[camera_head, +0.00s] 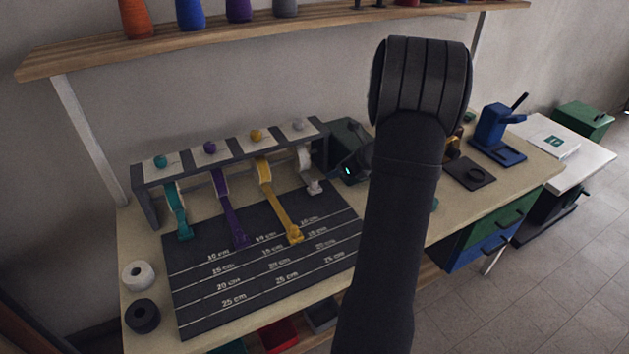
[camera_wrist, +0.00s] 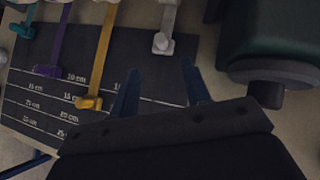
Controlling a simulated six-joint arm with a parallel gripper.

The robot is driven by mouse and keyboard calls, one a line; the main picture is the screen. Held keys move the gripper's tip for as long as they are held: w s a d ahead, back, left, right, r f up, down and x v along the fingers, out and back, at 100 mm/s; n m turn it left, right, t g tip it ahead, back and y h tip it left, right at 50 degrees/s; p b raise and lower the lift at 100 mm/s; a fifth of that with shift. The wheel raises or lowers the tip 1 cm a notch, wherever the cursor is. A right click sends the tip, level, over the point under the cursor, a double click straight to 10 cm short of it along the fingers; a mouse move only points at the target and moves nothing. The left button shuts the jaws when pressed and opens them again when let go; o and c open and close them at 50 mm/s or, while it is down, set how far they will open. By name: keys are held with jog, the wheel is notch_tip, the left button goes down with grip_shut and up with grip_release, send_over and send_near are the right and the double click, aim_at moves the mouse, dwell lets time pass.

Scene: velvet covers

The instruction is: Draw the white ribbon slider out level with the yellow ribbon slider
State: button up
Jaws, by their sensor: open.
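The white ribbon slider (camera_head: 314,187) hangs on a short ribbon at the right end of the rack, at the top edge of the dark measuring mat (camera_head: 203,308). In the wrist view the white slider (camera_wrist: 162,43) lies above the gap between my fingers. The yellow ribbon slider (camera_head: 295,236) lies farther out on the mat, among the printed lines. It also shows in the wrist view (camera_wrist: 88,102), left of my fingers. My gripper (camera_wrist: 160,86) is open and empty, apart from the white slider. In the head view my arm hides much of it.
The purple slider (camera_head: 240,240) and teal slider (camera_head: 185,233) lie left of the yellow one. A dark green device (camera_wrist: 270,50) stands close to the right of the white slider. White and black rolls (camera_head: 138,275) sit left of the mat. The mat's front part is clear.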

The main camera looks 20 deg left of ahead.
aim_at(315, 180)
jog(key=x, duration=1.3)
jog(key=shift+a+f, duration=0.1)
jog(key=shift+a, duration=0.05)
jog(key=shift+c, duration=0.3)
jog(key=shift+s, duration=0.15)
grip_shut()
